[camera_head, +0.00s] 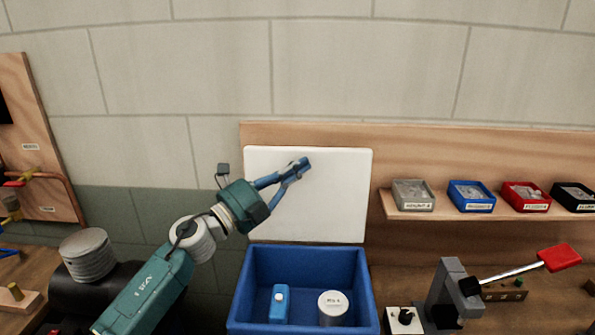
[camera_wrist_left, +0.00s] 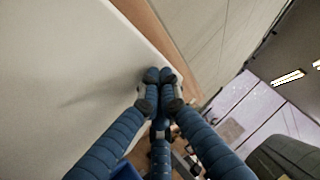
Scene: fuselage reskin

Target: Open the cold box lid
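The cold box (camera_head: 242,312) is a blue open-topped bin at the lower middle of the head view. Its white lid (camera_head: 335,205) stands upright behind it against the wooden backboard. A blue-and-white bottle or carton (camera_head: 279,303) and a white-topped round tub (camera_head: 333,308) sit inside the box. My left gripper (camera_head: 303,165) is in front of the lid's upper half. In the left wrist view the fingertips (camera_wrist_left: 158,78) meet with nothing visible between them, and the white lid (camera_wrist_left: 50,70) fills the left side. Whether the fingers touch the lid I cannot tell. My right gripper is not in view.
A shelf (camera_head: 450,211) with several small bins is right of the lid. A grey lever press with a red handle (camera_head: 560,257) stands on the bench right of the box. A stack of grey discs (camera_head: 87,255) is at the left. The wall above is bare.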

